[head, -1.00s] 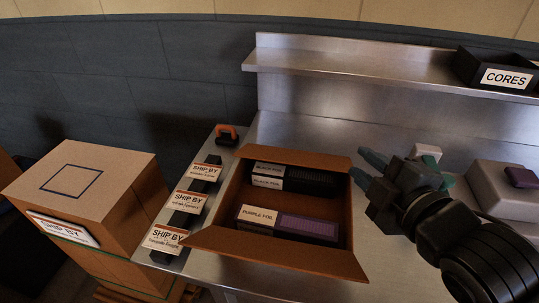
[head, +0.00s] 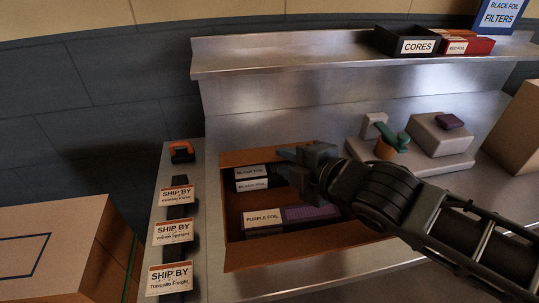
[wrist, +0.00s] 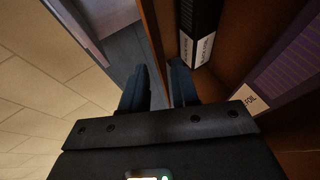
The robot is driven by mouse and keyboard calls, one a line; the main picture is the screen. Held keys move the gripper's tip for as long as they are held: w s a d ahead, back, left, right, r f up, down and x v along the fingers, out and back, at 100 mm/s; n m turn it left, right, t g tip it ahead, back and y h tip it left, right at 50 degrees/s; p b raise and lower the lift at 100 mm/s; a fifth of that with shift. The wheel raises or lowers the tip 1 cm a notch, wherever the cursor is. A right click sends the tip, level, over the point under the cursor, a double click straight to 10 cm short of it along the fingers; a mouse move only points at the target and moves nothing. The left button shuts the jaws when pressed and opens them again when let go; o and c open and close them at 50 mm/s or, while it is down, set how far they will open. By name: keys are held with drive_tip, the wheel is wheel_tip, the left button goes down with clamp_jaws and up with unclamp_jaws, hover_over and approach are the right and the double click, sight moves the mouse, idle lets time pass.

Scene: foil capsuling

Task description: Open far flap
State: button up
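The open brown carton (head: 236,214) stands on the steel bench in the head view. Its far flap (head: 262,157) shows as a brown strip along the back edge, partly hidden by my gripper. My gripper (head: 287,153) is at that far edge, coming from the right. In the wrist view, my gripper (wrist: 160,92) has its two dark blue fingers apart, one on each side of a brown cardboard panel (wrist: 157,45). I cannot tell whether either finger touches it. The near flap (head: 300,250) is folded outward.
Inside the carton lie black foil packs (head: 252,178) and a purple foil pack (head: 264,218). Ship-by labels (head: 173,231) line the bench at left. A shelf (head: 300,60) with a cores bin (head: 405,42) is behind. A grey device (head: 440,140) stands at right.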

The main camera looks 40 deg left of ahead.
sight(275, 157)
drive_tip(key=x, duration=0.4)
drive_tip(key=shift+w+a+f+p, duration=0.15)
drive_tip(key=shift+a+p, duration=0.15)
drive_tip(key=shift+a, duration=0.05)
clamp_jaws()
idle(1.2)
